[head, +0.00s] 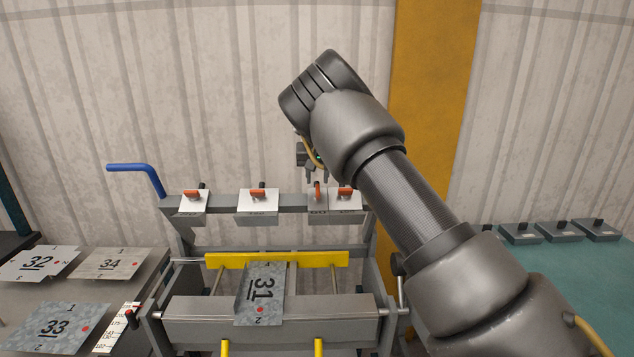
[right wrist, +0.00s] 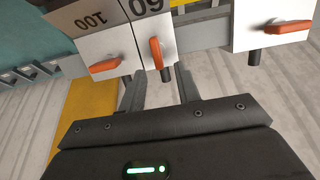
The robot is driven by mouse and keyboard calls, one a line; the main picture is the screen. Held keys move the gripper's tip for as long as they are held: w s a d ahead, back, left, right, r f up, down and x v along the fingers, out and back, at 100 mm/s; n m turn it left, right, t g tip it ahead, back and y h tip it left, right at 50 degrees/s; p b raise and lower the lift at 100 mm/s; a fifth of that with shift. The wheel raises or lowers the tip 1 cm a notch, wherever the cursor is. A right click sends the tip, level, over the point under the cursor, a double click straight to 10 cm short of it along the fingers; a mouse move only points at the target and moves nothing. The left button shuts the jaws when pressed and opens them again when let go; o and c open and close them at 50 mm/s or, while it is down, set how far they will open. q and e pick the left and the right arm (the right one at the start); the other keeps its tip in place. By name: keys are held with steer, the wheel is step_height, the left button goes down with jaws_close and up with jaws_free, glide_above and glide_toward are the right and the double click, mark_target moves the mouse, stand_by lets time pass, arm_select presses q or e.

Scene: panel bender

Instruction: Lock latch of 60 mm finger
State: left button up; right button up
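The 60 mm finger (right wrist: 143,40) is a narrow white block, marked 60, on the bender's upper beam. In the head view it is the narrow finger (head: 318,210) beside the rightmost one. Its orange latch (right wrist: 156,53) stands upright, while the other latches lie sideways. The latch also shows in the head view (head: 318,190). My right gripper (head: 316,178) is just above and in front of this latch. In the right wrist view its two fingers (right wrist: 159,80) are apart, pointing toward the latch, with nothing visible between them. My left gripper is not in view.
The 100 finger (right wrist: 98,50) sits directly beside the 60 finger. Two more fingers (head: 258,200) (head: 193,203) stand farther left on the beam (head: 225,203). Plate 31 (head: 262,290) lies on the bender. Other numbered plates (head: 60,325) lie at left. Several dark blocks (head: 560,231) stand at right.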

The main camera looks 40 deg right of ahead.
mark_target(318, 185)
steer(key=shift+p+x, duration=0.65)
steer(key=shift+x, duration=1.55)
steer(key=shift+d, duration=0.1)
jaws_close()
